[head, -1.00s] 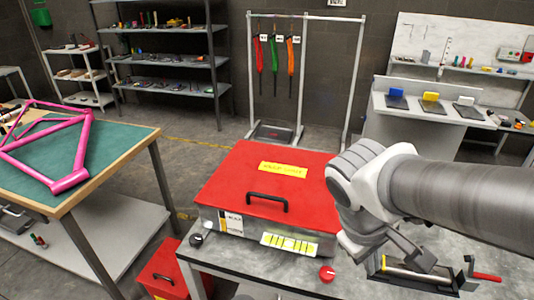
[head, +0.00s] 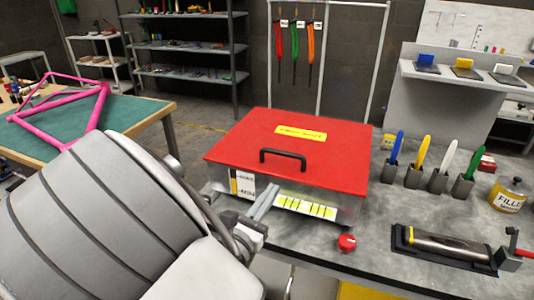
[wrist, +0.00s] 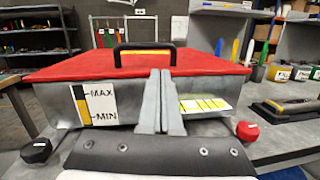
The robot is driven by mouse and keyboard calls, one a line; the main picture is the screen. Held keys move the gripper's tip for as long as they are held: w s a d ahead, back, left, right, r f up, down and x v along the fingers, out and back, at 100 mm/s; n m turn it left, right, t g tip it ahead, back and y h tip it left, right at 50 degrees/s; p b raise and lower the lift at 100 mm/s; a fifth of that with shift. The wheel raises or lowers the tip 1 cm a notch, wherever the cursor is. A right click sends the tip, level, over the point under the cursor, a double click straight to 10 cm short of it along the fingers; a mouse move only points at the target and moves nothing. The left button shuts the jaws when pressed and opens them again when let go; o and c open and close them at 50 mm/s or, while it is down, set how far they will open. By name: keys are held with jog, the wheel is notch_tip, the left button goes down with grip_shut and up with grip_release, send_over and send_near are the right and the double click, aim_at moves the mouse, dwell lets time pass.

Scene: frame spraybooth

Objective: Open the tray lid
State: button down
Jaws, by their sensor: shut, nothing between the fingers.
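The tray lid (head: 245,140) is red with a yellow label and lies flat and closed on the grey metal tray (head: 345,208). Its black bar handle (head: 283,153) stands near the lid's front edge. In the wrist view the lid (wrist: 70,68) and handle (wrist: 143,50) are straight ahead. My gripper (head: 268,194) is at the tray's front side, below and in front of the handle and apart from it. In the wrist view my gripper (wrist: 160,73) has its fingers together and empty. They hide part of the tray front between the MAX/MIN gauge and the yellow-green label.
A red knob (head: 346,242) sits on the bench in front of the tray. A green-topped table (head: 120,113) with a pink frame stands left.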

aim_at(270, 172)
jog(key=w+n, duration=0.1)
jog(key=w, duration=0.2)
jog(key=w+t+y+b, duration=0.1)
jog(key=w, duration=0.2)
jog(key=w+r+n+y, duration=0.1)
jog(key=w, duration=0.2)
jog(key=shift+w+d+n+t, duration=0.2)
jog(key=shift+n+t, duration=0.1)
jog(key=shift+t, duration=0.1)
jog(key=shift+r, duration=0.15)
